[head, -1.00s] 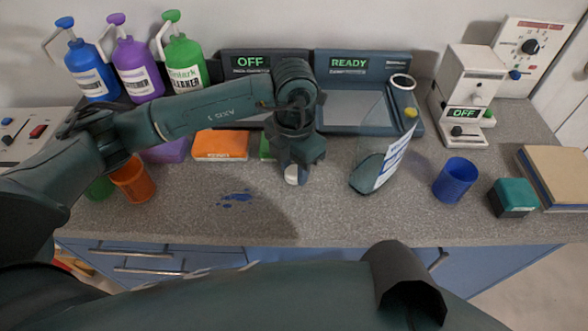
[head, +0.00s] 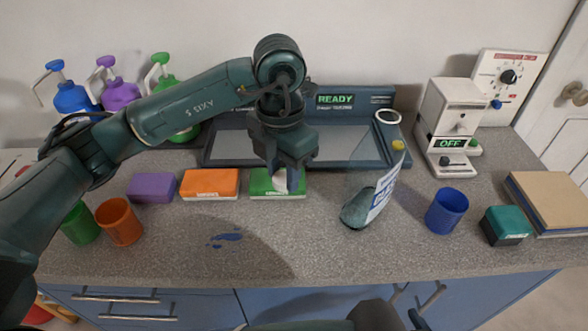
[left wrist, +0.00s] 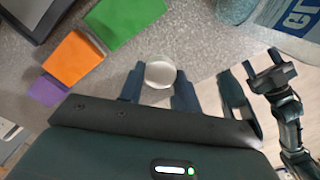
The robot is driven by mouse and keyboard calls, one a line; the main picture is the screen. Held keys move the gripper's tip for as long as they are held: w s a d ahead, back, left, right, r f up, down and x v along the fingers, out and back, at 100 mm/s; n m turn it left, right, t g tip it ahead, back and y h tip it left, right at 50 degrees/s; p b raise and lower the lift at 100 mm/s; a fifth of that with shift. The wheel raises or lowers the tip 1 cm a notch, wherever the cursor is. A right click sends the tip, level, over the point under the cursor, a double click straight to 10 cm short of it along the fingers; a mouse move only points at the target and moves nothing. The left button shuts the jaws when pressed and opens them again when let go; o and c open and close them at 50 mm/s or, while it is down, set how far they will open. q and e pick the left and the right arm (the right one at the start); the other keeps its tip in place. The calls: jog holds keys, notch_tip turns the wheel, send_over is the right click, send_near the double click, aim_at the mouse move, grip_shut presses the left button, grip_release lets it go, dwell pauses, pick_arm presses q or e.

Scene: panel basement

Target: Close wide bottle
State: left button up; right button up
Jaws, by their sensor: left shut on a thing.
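The wide bottle (head: 362,200) is clear with a dark greenish base and a white label with blue letters. It stands on the counter right of my left gripper (head: 285,176). A white ring (head: 388,117) shows above it against the grey device; I cannot tell whether it is the bottle's rim. My left gripper points down and is shut on a small white round lid (head: 281,180). In the left wrist view the lid (left wrist: 160,74) sits between the fingertips, apart from the bottle (left wrist: 285,20). My right gripper (left wrist: 262,70) shows small at right there; its jaw opening is unclear.
Purple (head: 151,188), orange (head: 210,184) and green (head: 265,184) blocks lie behind and left. A blue cup (head: 446,210) and teal box (head: 504,226) stand right of the bottle. A blue spill (head: 226,237) marks the otherwise clear front counter (head: 290,240).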

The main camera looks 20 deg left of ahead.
pick_arm(q)
jog(key=m, duration=0.2)
jog(key=a+m, duration=0.1)
jog(key=m, duration=0.1)
jog(key=f+m, duration=0.1)
jog(key=m, duration=0.1)
jog(key=shift+s+a+m, duration=0.3)
jog(key=shift+s+a, duration=0.05)
jog(key=a+m, duration=0.1)
jog(key=m, duration=0.4)
jog(key=s+a+f+m, duration=0.1)
jog(key=m, duration=0.4)
jog(key=s+a+f+m, duration=0.1)
jog(key=m, duration=0.4)
jog(key=shift+a+f, duration=0.15)
jog(key=shift+a, duration=0.15)
jog(key=m, duration=0.3)
jog(key=a+m, duration=0.1)
jog(key=shift+s+f, duration=0.3)
jog(key=shift+s, duration=0.1)
jog(key=m, duration=0.4)
jog(key=shift+s+a+f, duration=0.2)
jog(key=shift+s+a, duration=0.1)
jog(key=shift+a, duration=0.05)
